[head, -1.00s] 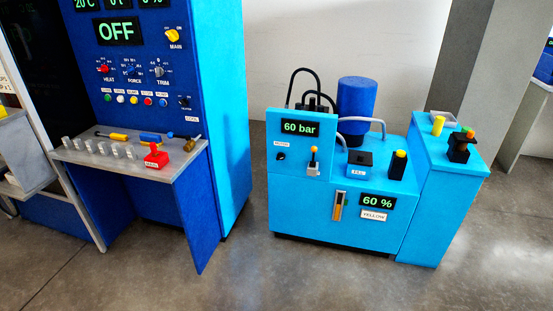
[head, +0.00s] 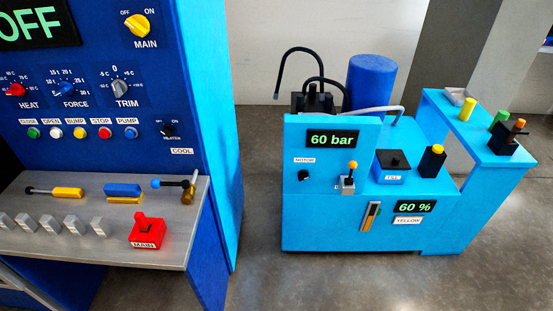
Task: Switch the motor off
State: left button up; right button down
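The motor switch (head: 304,175) is a small black round knob on the front of the light blue hydraulic unit (head: 330,210). A white label reading MOTOR (head: 304,160) sits just above it. The exact direction in which the knob points is too small to tell. A display (head: 332,138) above it reads 60 bar. A lever with an orange ball top (head: 352,166) stands to the right of the knob. Neither of my grippers is in the head view.
The dark blue control cabinet (head: 100,160) stands at the left, with a grey shelf (head: 80,240) holding tools and a red MAIN box (head: 147,231). A light blue side table (head: 480,130) stands at the right. Bare floor (head: 262,250) lies between cabinet and unit.

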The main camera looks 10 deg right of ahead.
aim_at(302, 175)
jog(key=i+j, duration=0.35)
jog(key=j, duration=0.15)
jog(key=i+j+z, duration=0.15)
jog(key=i+j, duration=0.25)
jog(key=j, duration=0.1)
